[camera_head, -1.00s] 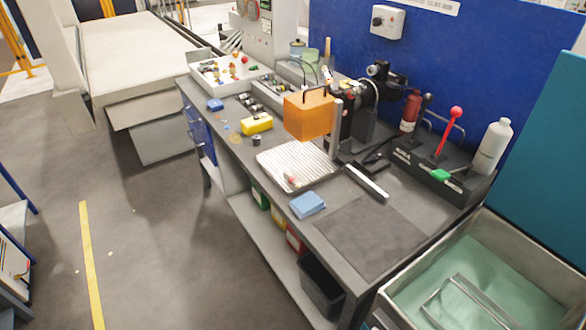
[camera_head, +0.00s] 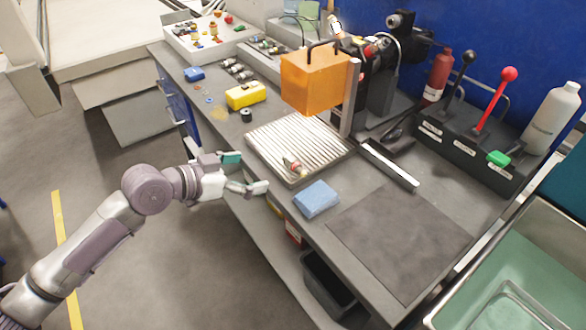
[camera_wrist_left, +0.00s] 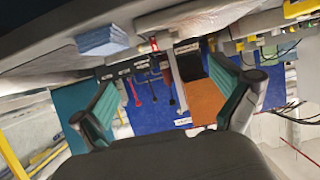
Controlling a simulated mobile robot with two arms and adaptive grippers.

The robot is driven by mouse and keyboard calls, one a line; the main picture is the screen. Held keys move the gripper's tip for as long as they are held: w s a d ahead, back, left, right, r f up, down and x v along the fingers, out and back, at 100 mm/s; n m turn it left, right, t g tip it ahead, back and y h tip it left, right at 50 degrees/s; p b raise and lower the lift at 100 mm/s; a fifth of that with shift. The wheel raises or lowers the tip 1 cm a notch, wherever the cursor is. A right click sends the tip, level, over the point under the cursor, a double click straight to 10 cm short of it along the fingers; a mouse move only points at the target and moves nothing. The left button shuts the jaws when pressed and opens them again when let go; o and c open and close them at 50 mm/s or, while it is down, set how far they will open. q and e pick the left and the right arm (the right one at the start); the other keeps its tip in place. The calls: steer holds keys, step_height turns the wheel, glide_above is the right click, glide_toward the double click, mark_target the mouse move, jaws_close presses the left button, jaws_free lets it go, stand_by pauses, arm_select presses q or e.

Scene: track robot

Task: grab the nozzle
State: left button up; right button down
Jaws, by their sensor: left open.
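A small nozzle (camera_head: 294,166) with a metallic body and a reddish part lies on the ribbed silver tray (camera_head: 262,132), near its front edge, in the head view. My left gripper (camera_head: 246,172) is open and empty. It is just left of the tray, by the bench's front edge, with its fingers pointing toward the nozzle but apart from it. In the left wrist view, its two green-padded fingers (camera_wrist_left: 175,105) are spread wide with nothing between them. A small reddish item (camera_wrist_left: 154,44) shows there beyond the fingers; I cannot tell whether it is the nozzle. My right gripper is not in view.
A blue sponge (camera_head: 317,199) lies right of the tray, beside a dark mat (camera_head: 400,235). An orange box-shaped guard (camera_head: 315,80) overhangs the tray's back. A yellow block (camera_head: 245,95) sits left of it. More small fittings (camera_head: 236,70) stand farther back.

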mark_target(291, 163)
arm_select(q)
steer(key=p+x, duration=0.1)
steer(key=x, duration=0.6)
steer(key=shift+w+d, duration=0.2)
steer(key=shift+w, duration=0.05)
steer(key=p+x, duration=0.1)
steer(key=x, duration=0.3)
steer(key=shift+w+d, duration=0.15)
steer(key=shift+d, duration=0.15)
steer(key=shift+w+d+f, duration=0.3)
steer(key=shift+d+f, duration=0.05)
steer(key=shift+d, duration=0.05)
steer(key=shift+a, duration=0.1)
steer(key=c, duration=1.2)
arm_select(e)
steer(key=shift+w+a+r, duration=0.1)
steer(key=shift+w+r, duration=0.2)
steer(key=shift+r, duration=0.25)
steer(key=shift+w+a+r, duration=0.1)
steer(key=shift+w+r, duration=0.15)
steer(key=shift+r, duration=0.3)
arm_select(q)
steer(key=shift+r, duration=0.1)
